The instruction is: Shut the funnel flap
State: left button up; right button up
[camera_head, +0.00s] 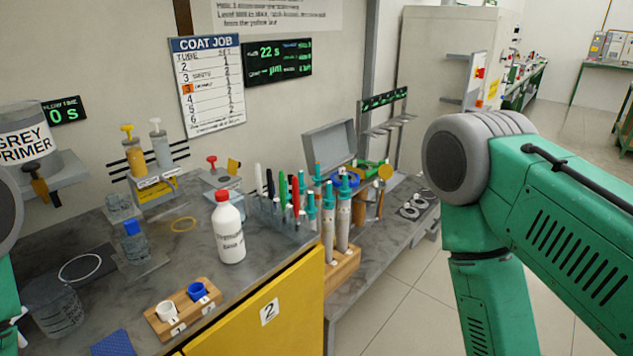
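I cannot clearly identify a funnel or its flap. A grey rectangular panel or lid (330,143) stands raised and tilted at the back of the bench, behind the pens and the syringe-like tubes. I cannot tell whether it is the funnel flap. What lies at its base is partly hidden by those items. My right arm fills the right side of the picture and its gripper is outside the frame. Only parts of my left arm show at the left edge; its gripper is not visible.
The dark stone bench (185,262) is crowded. A white bottle with a red cap (229,230) stands mid-bench, left of the pens (283,190) and teal-topped tubes (343,215). A wooden cup block (180,312) lies in front. A yellow panel marked 2 (265,318) faces the front.

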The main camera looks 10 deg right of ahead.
aim_at(386, 171)
jog(key=i+l, duration=0.25)
jog(key=l, duration=0.2)
jog(key=i+l, duration=0.3)
jog(key=l, duration=0.2)
jog(key=i+l, duration=0.25)
jog(key=l, duration=0.2)
jog(key=i+l, duration=0.3)
jog(key=l, duration=0.15)
jog(key=i+l, duration=0.25)
jog(key=l, duration=0.25)
jog(key=i+l+u, duration=0.1)
jog(key=i+l, duration=0.2)
jog(key=l, duration=0.15)
jog(key=i+l, duration=0.25)
jog(key=l, duration=0.25)
jog(key=i+l, duration=0.25)
jog(key=l, duration=0.25)
jog(key=l+u, duration=0.1)
jog(key=u, duration=0.35)
jog(key=l+u, duration=0.1)
jog(key=u, duration=0.35)
jog(key=i+l+u, duration=0.1)
jog(key=u, duration=0.35)
jog(key=l+u, duration=0.1)
jog(key=u, duration=0.4)
